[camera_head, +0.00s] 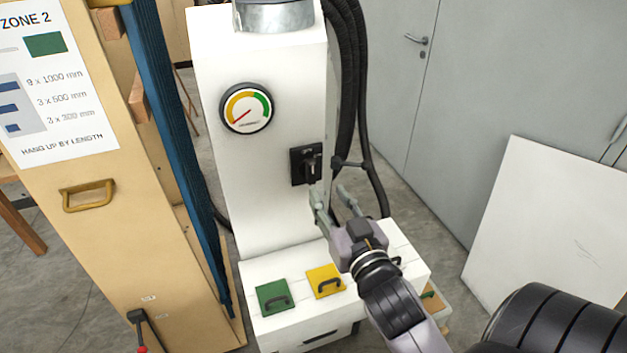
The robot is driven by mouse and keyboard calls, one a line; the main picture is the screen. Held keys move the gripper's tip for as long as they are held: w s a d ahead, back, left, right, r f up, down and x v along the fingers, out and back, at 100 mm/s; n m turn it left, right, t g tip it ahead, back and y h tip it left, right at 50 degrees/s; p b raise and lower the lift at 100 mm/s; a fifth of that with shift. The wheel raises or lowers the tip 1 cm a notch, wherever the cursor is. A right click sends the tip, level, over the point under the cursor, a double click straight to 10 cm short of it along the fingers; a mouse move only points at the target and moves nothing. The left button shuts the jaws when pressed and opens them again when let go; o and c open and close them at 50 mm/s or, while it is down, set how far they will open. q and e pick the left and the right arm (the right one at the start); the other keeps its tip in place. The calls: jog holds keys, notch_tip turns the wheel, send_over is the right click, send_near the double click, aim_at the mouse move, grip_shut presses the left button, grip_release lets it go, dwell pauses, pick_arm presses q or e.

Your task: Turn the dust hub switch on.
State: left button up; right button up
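The dust hub (257,165) is a tall white cabinet in the middle of the head view. Its switch (306,164) is a small black plate with a dark handle on the front face, towards the right edge. My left gripper is not in view.
A wooden rack (130,240) with blue strips stands at the left. The hub's white base (285,330) carries a green panel (273,296) and a yellow panel (325,281) with handles. Black hoses (347,90) run down behind the hub. A white board (550,225) leans at the right.

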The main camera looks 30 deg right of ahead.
aim_at(312, 170)
jog(key=p+x, duration=0.1)
jog(key=x, duration=0.8)
jog(key=shift+w, duration=0.15)
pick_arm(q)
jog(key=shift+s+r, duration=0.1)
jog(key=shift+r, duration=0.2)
pick_arm(e)
jog(key=shift+c, duration=0.5)
grip_shut()
